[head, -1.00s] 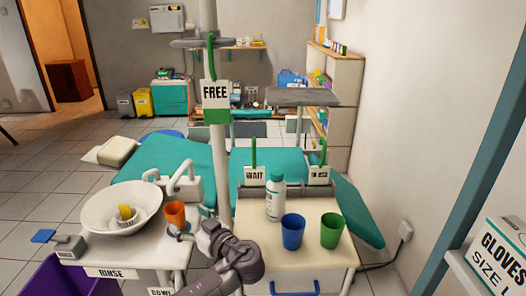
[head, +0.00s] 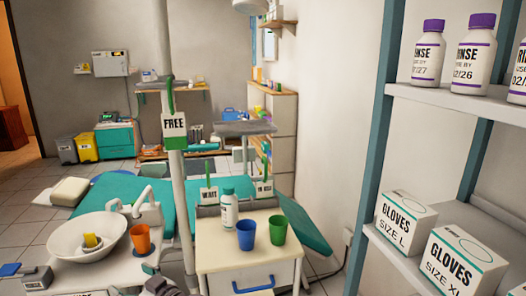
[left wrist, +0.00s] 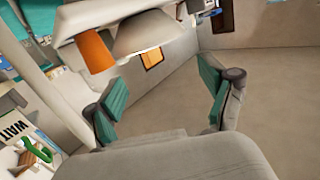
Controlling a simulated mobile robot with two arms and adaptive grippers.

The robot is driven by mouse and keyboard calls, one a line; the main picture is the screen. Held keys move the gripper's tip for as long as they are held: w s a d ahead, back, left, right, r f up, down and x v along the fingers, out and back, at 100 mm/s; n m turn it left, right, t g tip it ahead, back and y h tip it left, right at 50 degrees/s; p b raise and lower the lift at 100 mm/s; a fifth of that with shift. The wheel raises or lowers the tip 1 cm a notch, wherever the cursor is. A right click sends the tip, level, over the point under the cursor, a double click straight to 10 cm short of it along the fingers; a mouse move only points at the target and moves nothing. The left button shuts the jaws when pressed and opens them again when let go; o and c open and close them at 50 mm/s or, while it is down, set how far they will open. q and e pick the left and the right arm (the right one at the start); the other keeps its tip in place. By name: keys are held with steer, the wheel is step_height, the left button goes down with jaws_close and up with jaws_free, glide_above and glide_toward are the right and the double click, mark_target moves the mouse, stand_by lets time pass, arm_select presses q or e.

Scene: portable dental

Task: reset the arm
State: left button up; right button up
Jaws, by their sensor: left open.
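In the left wrist view my left gripper (left wrist: 163,105) has its two teal-padded fingers wide apart, with nothing between them. In the head view only a dark grey piece of my left arm (head: 163,287) shows at the bottom edge, below the orange cup (head: 140,239). The orange cup also shows in the left wrist view (left wrist: 96,52), apart from the fingers. My right gripper is in neither view.
A white basin (head: 70,247) stands left of a pole with a FREE tag (head: 174,127). A cabinet (head: 215,255) holds a white bottle (head: 229,212), a blue cup (head: 246,235) and a green cup (head: 278,230). Shelves with glove boxes (head: 402,225) and rinse bottles (head: 470,55) stand close on the right.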

arm_select(q)
steer(key=s+d+f+m+g+h, duration=0.15)
steer(key=s+f+m+h, duration=0.3)
steer(key=f, duration=0.65)
steer(key=s+d+f+m+g+h, duration=0.1)
steer(key=s+d+f+m+h, duration=0.2)
steer(key=s+f, duration=0.5)
steer(key=s+d+f+m+g+h, duration=0.2)
steer(key=s+f+m+h, duration=0.15)
steer(key=f, duration=0.95)
steer(key=s+d+f+m+g+h, duration=0.1)
steer(key=s+d+f+m+h, duration=0.1)
steer(key=s+f, duration=0.45)
steer(key=s+d+f+m+g+h, duration=0.1)
steer(key=s+d+f+h, duration=0.15)
steer(key=s, duration=0.75)
steer(key=s+a+p, duration=0.1)
steer(key=s+p, duration=0.7)
steer(key=s+a+f+p, duration=0.1)
steer(key=s+a+p, duration=0.1)
steer(key=s+p, duration=0.6)
steer(key=shift+a+f+g, duration=0.25)
steer(key=shift+g, duration=0.2)
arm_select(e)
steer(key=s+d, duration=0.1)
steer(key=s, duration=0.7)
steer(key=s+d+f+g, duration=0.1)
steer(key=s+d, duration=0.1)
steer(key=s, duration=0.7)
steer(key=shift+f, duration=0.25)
